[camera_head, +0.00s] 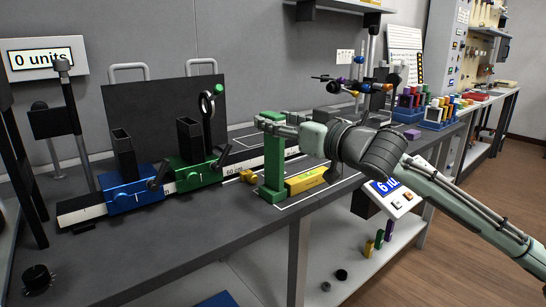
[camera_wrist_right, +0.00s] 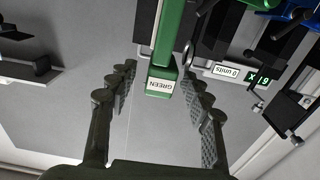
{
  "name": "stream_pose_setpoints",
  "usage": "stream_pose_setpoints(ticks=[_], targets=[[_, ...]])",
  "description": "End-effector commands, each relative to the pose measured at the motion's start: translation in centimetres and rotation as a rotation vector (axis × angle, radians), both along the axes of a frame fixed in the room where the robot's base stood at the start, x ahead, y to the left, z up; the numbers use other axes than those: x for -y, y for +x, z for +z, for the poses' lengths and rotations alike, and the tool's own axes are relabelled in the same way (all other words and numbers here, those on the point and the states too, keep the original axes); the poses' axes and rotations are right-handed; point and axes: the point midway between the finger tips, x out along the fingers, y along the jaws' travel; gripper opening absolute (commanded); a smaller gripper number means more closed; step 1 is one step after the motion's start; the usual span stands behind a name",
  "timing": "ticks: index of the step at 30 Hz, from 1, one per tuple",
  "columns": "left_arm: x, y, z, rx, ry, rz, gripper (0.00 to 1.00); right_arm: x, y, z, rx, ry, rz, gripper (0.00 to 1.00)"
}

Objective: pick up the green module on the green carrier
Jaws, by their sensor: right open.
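A tall green upright block (camera_head: 273,160) stands on a green foot on the bench, right of the green carrier (camera_head: 196,172). In the right wrist view a green bar with an end face marked GREEN (camera_wrist_right: 161,86) lies between the fingers; I take it to be the same upright. My right gripper (camera_head: 266,122) is at the upright's top, and it also shows in the wrist view (camera_wrist_right: 160,98). Its fingers are open, one on each side of the green piece, with gaps visible. The gripper partly hides the upright's top. My left gripper is not in view.
A blue carrier (camera_head: 133,194) with a black holder stands left of the green carrier on the rail. A yellow bar (camera_head: 307,180) lies right of the upright. Coloured rods (camera_head: 352,84) are behind the arm.

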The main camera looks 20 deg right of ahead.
Motion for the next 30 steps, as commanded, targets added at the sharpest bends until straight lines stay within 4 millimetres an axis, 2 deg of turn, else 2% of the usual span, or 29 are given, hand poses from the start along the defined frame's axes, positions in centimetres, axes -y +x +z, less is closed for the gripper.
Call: stream_pose_setpoints(ticks=[4, 12, 24, 30], targets=[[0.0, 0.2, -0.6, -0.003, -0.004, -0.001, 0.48, -0.5, 1.6, 0.1, 0.001, 0.001, -0.001, 0.5], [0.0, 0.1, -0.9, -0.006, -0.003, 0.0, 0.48, -0.6, 1.8, 0.0, 0.0, -0.001, -0.001, 0.5], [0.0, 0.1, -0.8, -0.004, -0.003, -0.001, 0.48, -0.6, 1.8, 0.0, 0.0, -0.001, -0.001, 0.0], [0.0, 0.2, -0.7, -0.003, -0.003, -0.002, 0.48, -0.6, 1.8, 0.0, 0.0, -0.001, -0.001, 0.0]])
